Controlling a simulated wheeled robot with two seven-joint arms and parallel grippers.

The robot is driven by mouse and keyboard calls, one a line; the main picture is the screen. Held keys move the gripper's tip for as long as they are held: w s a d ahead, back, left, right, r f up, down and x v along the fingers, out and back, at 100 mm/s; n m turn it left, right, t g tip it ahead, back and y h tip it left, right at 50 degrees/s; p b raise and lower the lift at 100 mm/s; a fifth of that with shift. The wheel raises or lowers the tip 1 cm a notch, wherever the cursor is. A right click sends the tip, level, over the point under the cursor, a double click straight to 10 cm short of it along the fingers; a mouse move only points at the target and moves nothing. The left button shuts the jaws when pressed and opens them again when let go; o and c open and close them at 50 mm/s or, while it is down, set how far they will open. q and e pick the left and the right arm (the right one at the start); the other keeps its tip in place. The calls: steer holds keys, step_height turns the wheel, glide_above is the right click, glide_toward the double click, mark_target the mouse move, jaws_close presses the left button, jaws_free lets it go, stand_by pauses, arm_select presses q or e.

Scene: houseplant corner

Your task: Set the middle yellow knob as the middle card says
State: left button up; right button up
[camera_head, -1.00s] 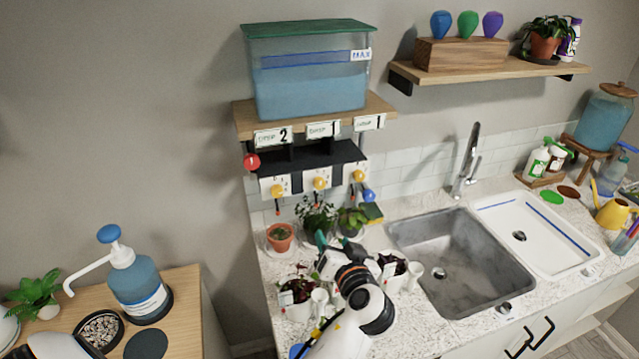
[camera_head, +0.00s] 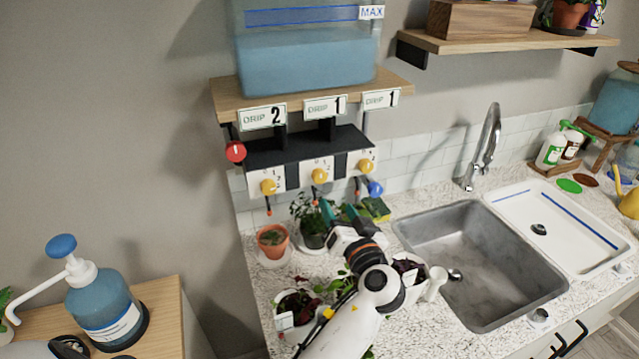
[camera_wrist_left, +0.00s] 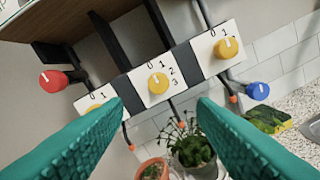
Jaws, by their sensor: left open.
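The middle yellow knob (camera_head: 319,176) sits on a white plate under the black shelf. In the left wrist view this knob (camera_wrist_left: 159,83) has a white mark that seems to point up and left, near the 0; numbers 0 to 3 run around it. The middle card (camera_head: 325,106) above reads DRIP 1. My left gripper (camera_head: 339,210) is below and slightly right of the knob, apart from it. Its teal fingers are open and empty; in the left wrist view the fingers (camera_wrist_left: 160,105) frame the knob from either side. My right gripper is not in view.
Yellow knobs stand at left (camera_head: 268,187) and right (camera_head: 366,166). A red knob (camera_head: 235,152) and a blue knob (camera_head: 375,188) flank the row. Potted plants, including a terracotta pot (camera_head: 272,241), stand below. The sink (camera_head: 480,262) lies to the right.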

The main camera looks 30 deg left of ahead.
mark_target(321, 179)
arm_select(q)
steer(key=p+x, duration=0.1)
steer(key=x, duration=0.2)
steer(key=p+x, duration=0.1)
steer(key=x, duration=0.2)
steer(key=p+x, duration=0.2)
steer(key=x, duration=0.2)
steer(key=shift+r, duration=0.25)
steer(key=shift+w+a+p, duration=0.3)
steer(key=shift+a, duration=0.15)
steer(key=shift+f, duration=0.1)
steer(key=shift+c, duration=0.3)
steer(key=c, duration=0.9)
